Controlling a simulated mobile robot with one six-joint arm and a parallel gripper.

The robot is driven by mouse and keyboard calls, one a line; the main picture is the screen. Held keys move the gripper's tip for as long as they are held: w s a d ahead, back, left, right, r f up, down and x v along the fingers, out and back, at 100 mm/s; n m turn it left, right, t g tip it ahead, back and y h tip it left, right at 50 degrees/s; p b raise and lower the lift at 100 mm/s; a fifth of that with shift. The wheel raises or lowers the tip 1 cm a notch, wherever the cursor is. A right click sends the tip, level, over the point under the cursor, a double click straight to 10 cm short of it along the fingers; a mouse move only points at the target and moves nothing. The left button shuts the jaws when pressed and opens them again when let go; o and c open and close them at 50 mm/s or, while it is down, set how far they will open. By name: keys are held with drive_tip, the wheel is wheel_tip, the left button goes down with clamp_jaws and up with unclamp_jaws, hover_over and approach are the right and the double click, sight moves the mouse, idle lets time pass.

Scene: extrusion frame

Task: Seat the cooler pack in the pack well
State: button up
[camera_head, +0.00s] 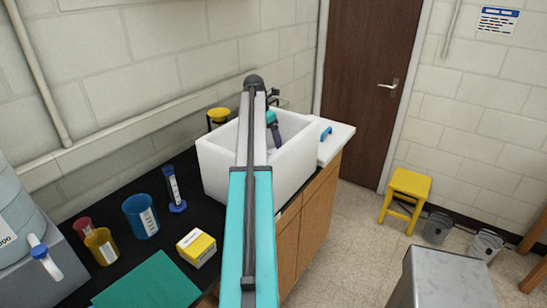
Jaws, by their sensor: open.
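An open white box (222,168) stands on the black bench near the wall. A white slab (337,143) with a blue handle (325,133) lies at its right side. I cannot tell for sure which thing is the cooler pack, and no pack well can be made out. My arm reaches across the box from the front. My gripper (275,136) shows small and dark at the far end, pointing down over the box's inside. It is open. Its fingertips and the box floor are hard to see, partly hidden by my arm.
On the bench stand a blue beaker (140,216), a blue-based cylinder (173,190), a yellow carton (196,247) and a teal mat (148,284). A yellow stool (407,186) stands on the floor at right, near a grey-topped block (447,275).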

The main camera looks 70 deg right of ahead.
drive_tip(key=shift+s+d+f, duration=0.1)
drive_tip(key=shift+f, duration=0.55)
drive_tip(key=shift+f, duration=0.1)
drive_tip(key=shift+p+x, duration=1.75)
drive_tip(key=shift+x, duration=0.75)
drive_tip(key=c, duration=1.5)
drive_tip(key=shift+r, duration=0.2)
drive_tip(key=shift+c, duration=0.2)
wheel_tip(320, 180, up, 28)
drive_tip(key=b, duration=0.3)
drive_tip(key=shift+f, duration=0.2)
